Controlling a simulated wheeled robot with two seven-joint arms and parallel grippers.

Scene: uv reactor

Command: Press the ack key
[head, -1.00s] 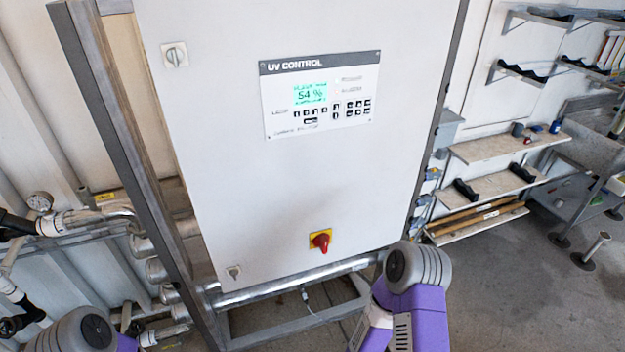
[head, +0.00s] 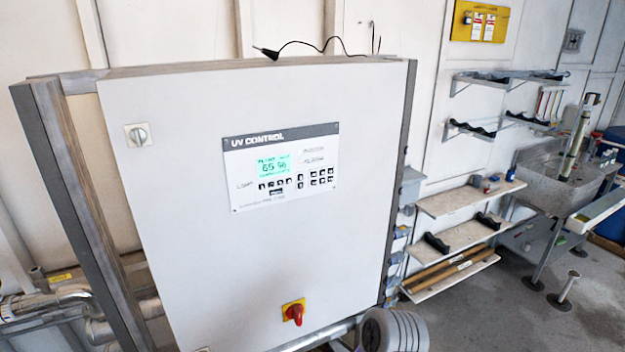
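The UV CONTROL panel (head: 283,166) is on the front of a large white cabinet (head: 200,250). It has a lit green display (head: 273,167) that seems to read 65 % and rows of small dark keys (head: 316,178). The key labels are too small to read, so I cannot tell which one is the ack key. Part of my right arm shows at the bottom edge, below the cabinet's lower right corner. Neither gripper is in view, and nothing is touching the panel.
A red rotary switch on a yellow plate (head: 293,312) sits low on the cabinet. A grey knob (head: 138,134) is at its upper left. Pipes (head: 60,305) run at the lower left. Shelves (head: 470,200) and a steel sink (head: 560,185) stand to the right, with clear floor (head: 500,310) in front.

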